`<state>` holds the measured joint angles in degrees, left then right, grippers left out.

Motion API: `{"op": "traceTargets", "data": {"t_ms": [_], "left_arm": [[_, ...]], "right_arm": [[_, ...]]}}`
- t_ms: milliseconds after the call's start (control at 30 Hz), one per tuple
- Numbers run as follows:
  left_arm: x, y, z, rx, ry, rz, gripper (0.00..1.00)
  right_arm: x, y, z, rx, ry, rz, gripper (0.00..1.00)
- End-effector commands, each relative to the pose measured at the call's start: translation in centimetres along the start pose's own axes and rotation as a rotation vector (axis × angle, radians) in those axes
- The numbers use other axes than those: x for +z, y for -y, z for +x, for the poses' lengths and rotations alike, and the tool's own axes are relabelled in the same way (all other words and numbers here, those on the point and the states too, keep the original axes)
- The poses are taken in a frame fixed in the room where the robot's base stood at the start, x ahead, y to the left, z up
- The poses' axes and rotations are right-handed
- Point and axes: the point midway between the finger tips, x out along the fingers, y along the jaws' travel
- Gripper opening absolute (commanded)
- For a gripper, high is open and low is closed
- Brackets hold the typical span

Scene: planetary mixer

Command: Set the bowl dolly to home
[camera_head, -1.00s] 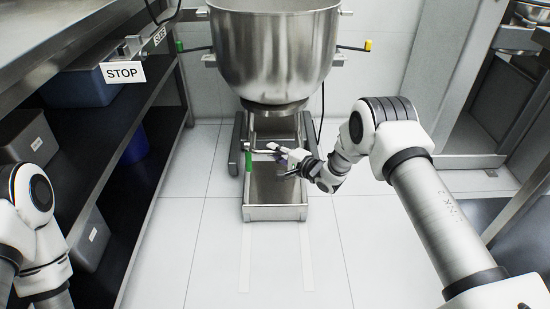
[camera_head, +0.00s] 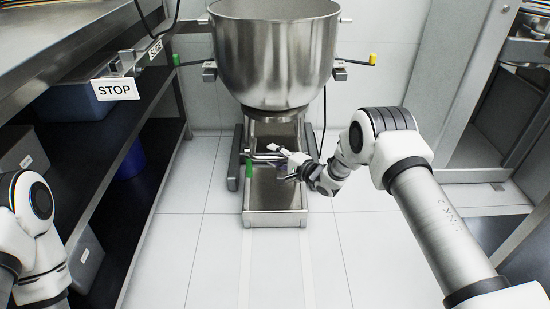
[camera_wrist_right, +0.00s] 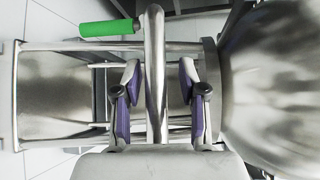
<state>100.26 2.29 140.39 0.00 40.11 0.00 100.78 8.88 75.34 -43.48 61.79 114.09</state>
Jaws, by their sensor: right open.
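The bowl dolly (camera_head: 275,219) is a low steel frame on the floor with a raised steel bar, which shows in the right wrist view (camera_wrist_right: 155,60). A green grip (camera_head: 249,169) is at one end of the bar; it also shows in the right wrist view (camera_wrist_right: 108,28). The large steel bowl (camera_head: 275,60) is above the dolly's far end; I cannot tell whether it rests on it. My right gripper (camera_head: 281,163) is open, with its fingers on either side of the bar in the right wrist view (camera_wrist_right: 160,85). My left gripper is out of view.
A dark shelf unit (camera_head: 130,185) with bins runs along the left, with a STOP sign (camera_head: 117,90) on it. A steel frame (camera_head: 465,80) stands at the right. Side handles with green and yellow ends (camera_head: 372,60) flank the bowl. Tiled floor before the dolly is clear.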

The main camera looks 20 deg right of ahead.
Motion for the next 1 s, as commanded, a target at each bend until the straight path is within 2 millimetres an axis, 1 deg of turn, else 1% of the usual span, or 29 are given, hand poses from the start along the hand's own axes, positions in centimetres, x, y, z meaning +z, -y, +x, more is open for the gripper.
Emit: {"op": "traceTargets", "data": {"t_ms": [267, 367, 467, 700, 800, 900, 1000], "left_arm": [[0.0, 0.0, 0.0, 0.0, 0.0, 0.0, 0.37], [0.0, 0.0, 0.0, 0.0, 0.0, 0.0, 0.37], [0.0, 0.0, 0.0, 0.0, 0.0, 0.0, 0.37], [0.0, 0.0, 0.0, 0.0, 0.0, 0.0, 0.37], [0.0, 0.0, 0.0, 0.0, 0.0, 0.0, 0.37], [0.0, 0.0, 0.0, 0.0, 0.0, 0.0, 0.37], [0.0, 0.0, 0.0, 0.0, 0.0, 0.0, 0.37]], "right_arm": [[0.1, -0.2, -0.1, 0.004, 0.002, 0.002, 0.45], [0.0, -0.3, -1.0, 0.006, 0.0, 0.003, 0.45], [0.0, -0.2, -2.8, 0.006, -0.001, 0.005, 0.45], [0.0, -0.1, -9.0, 0.003, -0.001, 0.006, 0.45], [-0.1, -0.1, -10.8, 0.003, -0.002, 0.004, 0.45], [0.0, -0.1, -11.8, 0.003, 0.001, 0.003, 0.45], [0.0, -0.1, -12.0, 0.002, 0.001, 0.001, 0.45]]}}
